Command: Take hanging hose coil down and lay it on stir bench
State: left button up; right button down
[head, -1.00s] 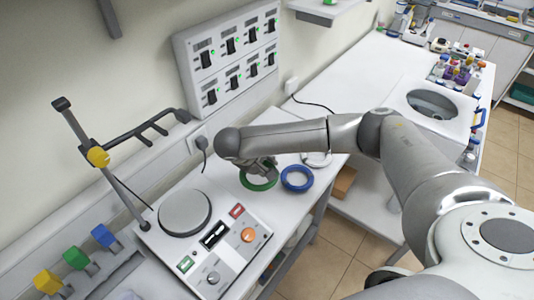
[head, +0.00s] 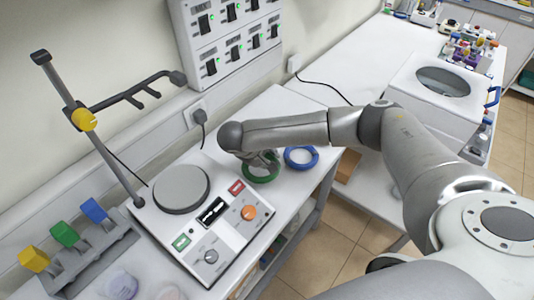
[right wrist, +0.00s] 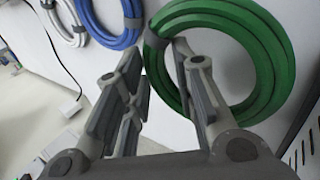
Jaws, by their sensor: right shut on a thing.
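The green hose coil (head: 262,181) shows below my right gripper (head: 262,160) in the head view, over the white bench top (head: 278,110). In the right wrist view the green coil (right wrist: 282,60) is a large ring of several turns. My right gripper (right wrist: 156,35) is shut on its left side, with one finger on each side of the hose. Whether the coil touches the surface behind it cannot be told. My left gripper is not in view.
A blue coil (head: 302,169) lies right beside the green one; a white coil (right wrist: 66,38) shows beyond it in the wrist view. The stirrer unit (head: 236,222) with a round plate (head: 181,188) and a rod stand (head: 92,140) is at the left. A switch panel (head: 222,72) is on the wall.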

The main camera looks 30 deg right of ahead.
jog(key=shift+f, duration=0.4)
jog(key=c, duration=1.1)
grip_release()
jog(key=o, duration=0.6)
notch_tip(320, 180, up, 7)
jog(key=p, duration=0.7)
jog(key=shift+p, duration=0.4)
